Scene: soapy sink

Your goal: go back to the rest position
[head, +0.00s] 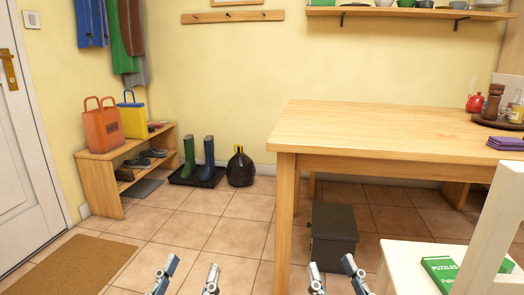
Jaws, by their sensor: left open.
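My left gripper (188,277) shows at the bottom edge of the head view, left of centre. Its two fingers are apart with only floor between them, so it is open and empty. My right gripper (335,277) shows at the bottom edge, right of centre. Its fingers are also apart with nothing between them. Both point forward over the tiled floor (222,235), and neither visibly touches anything. The rest of both arms is out of view.
A wooden table (400,122) stands ahead on the right, with a dark box (333,235) beneath it. A white chair (490,235) holding a green book (440,272) is at right. A shoe bench (100,185) and doormat (75,265) are left. Floor between is clear.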

